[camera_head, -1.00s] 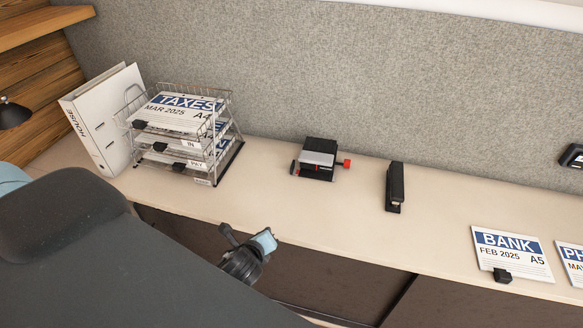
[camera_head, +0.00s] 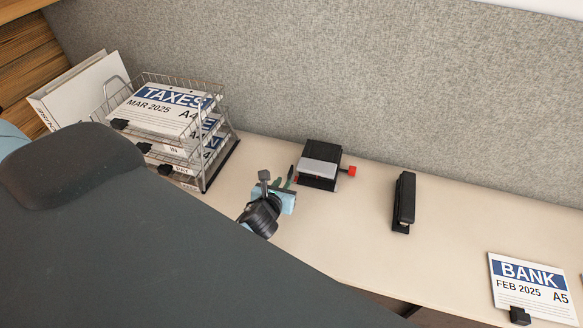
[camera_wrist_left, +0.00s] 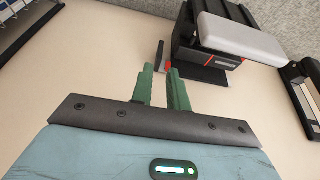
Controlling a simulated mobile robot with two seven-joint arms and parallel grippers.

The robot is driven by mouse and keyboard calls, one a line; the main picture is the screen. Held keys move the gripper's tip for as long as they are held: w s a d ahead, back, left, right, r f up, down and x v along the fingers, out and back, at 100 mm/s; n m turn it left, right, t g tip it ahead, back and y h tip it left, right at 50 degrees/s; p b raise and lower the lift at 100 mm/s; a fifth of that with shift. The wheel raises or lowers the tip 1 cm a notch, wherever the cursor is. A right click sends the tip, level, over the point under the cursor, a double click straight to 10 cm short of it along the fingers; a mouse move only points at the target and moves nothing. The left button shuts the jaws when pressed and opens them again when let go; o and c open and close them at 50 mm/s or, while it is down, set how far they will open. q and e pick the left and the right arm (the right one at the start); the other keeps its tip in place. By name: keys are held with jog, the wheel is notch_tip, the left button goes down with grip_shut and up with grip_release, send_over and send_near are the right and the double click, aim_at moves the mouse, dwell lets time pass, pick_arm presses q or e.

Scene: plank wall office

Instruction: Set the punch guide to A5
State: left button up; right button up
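The hole punch (camera_head: 320,165) is black with a grey lever and stands on the desk near the back panel. It also shows at the top of the left wrist view (camera_wrist_left: 238,36). A red knob (camera_head: 351,171) sticks out of its right side. At its left side is a small dark upright tab (camera_wrist_left: 160,54) with red beside it. I cannot read any guide marking. My left gripper (camera_head: 289,178) is just in front and left of the punch. Its green fingers (camera_wrist_left: 160,76) are slightly apart with nothing between them, pointing toward that tab. My right gripper is out of view.
A wire tray rack (camera_head: 205,170) with paper stacks stands left, beside a white binder (camera_head: 75,95). A black stapler (camera_head: 404,203) lies right of the punch. A BANK A5 paper stack (camera_head: 530,285) lies far right. The desk (camera_head: 350,235) in front of the punch is clear.

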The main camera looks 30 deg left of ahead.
aim_at(289, 173)
pick_arm(q)
jog(key=shift+s, duration=0.1)
jog(key=shift+f, duration=0.1)
jog(key=b+x, duration=0.1)
jog(key=x, duration=0.5)
jog(key=shift+x, duration=0.8)
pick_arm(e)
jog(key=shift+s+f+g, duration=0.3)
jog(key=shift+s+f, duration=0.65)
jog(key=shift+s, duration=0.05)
pick_arm(q)
grip_shut()
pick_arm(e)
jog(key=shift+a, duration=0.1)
